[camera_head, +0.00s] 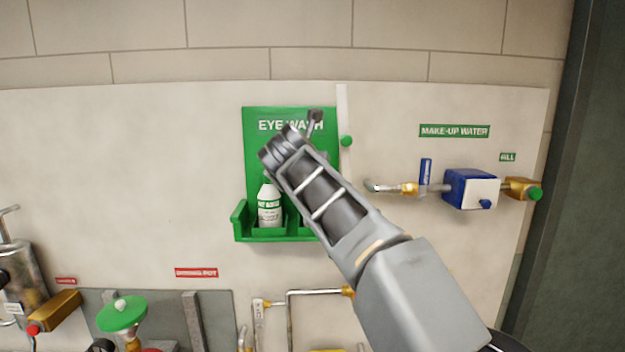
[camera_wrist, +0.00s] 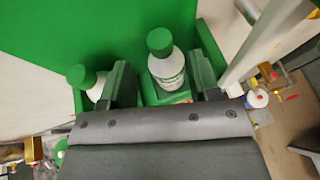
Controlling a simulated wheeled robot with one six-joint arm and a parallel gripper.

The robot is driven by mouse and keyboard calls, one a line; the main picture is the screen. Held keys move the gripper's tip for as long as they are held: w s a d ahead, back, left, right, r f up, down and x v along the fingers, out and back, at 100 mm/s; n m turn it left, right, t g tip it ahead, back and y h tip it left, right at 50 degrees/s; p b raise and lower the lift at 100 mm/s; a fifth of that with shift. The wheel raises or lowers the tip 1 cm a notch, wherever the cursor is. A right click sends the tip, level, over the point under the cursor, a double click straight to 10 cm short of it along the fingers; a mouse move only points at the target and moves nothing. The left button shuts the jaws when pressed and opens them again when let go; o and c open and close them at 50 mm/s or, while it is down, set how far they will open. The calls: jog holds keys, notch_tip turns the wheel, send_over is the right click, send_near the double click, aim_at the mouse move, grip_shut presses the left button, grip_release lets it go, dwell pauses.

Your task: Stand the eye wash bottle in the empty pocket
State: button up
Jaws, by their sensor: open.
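An eye wash bottle (camera_wrist: 167,66), white with a green cap, is between the two fingers of my gripper (camera_wrist: 162,76) in the wrist view. The fingers stand apart on either side of it, with a gap visible at the left. It looks upright; its base is hidden, so I cannot tell how it rests. A second such bottle (camera_head: 269,206) stands in the left pocket of the green eye wash holder (camera_head: 240,222); it also shows in the wrist view (camera_wrist: 84,80). In the head view my arm hides the right pocket and most of my gripper.
A make-up water line with a blue box valve (camera_head: 470,188) is on the wall to the right. The wall left of the holder is clear.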

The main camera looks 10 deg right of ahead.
jog(key=s+r+n+t+h, duration=0.1)
jog(key=s+r+n+t, duration=0.35)
jog(key=n, duration=0.25)
jog(key=s+a+f+n+g+y, duration=0.1)
jog(key=s+a+f+n+y, duration=0.2)
jog(key=f+n+y, duration=0.65)
jog(key=s+a+f+n+g+y, duration=0.15)
jog(key=s+f+n, duration=0.35)
jog(key=n, duration=1)
jog(key=s+d+f+n+g+h+b, duration=0.1)
jog(key=s+d+f+n+g, duration=0.1)
jog(key=f, duration=0.6)
jog(key=s+d+f+n+g+h+b, duration=0.1)
jog(key=s+d+f+n+g, duration=0.1)
jog(key=s+f+n+g, duration=0.2)
jog(key=s+d+f+n+g+h, duration=0.2)
jog(key=s+f, duration=0.5)
jog(key=f, duration=0.5)
jog(key=shift+s+d+f+n+g+b, duration=0.3)
jog(key=shift+f+n+g+b, duration=0.1)
jog(key=shift+n+g, duration=0.35)
